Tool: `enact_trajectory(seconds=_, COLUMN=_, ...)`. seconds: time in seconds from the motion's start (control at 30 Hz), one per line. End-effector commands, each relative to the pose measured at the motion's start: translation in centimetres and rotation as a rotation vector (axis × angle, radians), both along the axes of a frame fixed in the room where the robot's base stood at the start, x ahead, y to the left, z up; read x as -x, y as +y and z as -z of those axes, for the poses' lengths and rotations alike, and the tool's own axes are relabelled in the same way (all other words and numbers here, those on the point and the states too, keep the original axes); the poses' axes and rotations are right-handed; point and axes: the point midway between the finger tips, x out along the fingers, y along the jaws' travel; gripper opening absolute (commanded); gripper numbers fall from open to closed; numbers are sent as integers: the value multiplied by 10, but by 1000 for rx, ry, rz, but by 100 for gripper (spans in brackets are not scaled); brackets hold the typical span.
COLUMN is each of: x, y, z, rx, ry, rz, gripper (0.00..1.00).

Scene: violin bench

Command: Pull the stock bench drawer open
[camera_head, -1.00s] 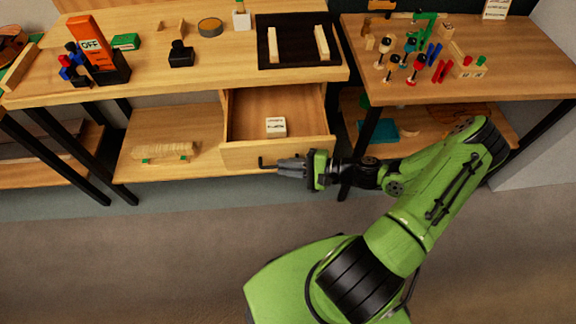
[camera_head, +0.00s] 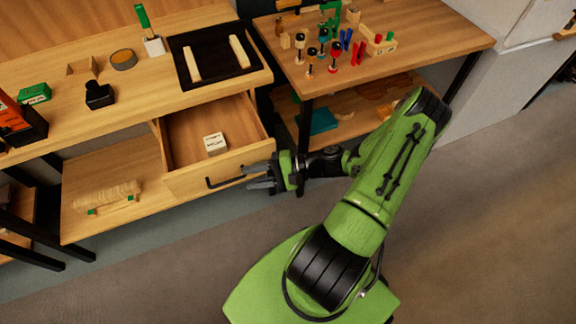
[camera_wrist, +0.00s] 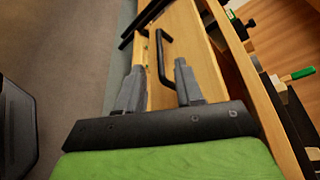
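The stock bench drawer (camera_head: 225,171) is pulled out under the left bench, showing its inside and a small pale block (camera_head: 215,143) in it. A black bar handle (camera_head: 209,184) is on its front; the handle also shows in the wrist view (camera_wrist: 160,60). My gripper (camera_head: 256,176) is at the right end of the handle, close to the drawer front. In the wrist view its two grey fingers (camera_wrist: 158,80) stand apart, with the handle's near end showing between them. The fingers do not appear to clamp it.
The benchtop holds a black tray (camera_head: 180,71) with two wooden strips, a dark stamp-like tool (camera_head: 99,95) and a round tin (camera_head: 123,59). The right bench (camera_head: 410,47) carries several small tools. Floor in front is clear.

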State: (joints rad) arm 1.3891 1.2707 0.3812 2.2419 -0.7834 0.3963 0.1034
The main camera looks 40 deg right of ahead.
Motion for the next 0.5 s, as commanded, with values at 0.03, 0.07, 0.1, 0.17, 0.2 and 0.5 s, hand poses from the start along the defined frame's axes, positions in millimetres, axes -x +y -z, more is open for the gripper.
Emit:
enact_trajectory(seconds=0.03, x=8, y=-13, z=-6, rx=5, ry=-1, rz=7, gripper=36)
enact_trajectory(seconds=0.07, x=13, y=-20, z=-8, rx=4, ry=1, rz=7, gripper=36)
enact_trajectory(seconds=0.1, x=20, y=-29, z=-10, rx=5, ry=1, rz=6, gripper=36)
enact_trajectory(seconds=0.17, x=29, y=-43, z=-14, rx=6, ry=0, rz=6, gripper=36)
enact_trajectory(seconds=0.2, x=36, y=-51, z=-16, rx=4, ry=0, rz=6, gripper=36)
enact_trajectory(seconds=0.5, x=61, y=-84, z=-24, rx=1, ry=-1, rz=1, gripper=36)
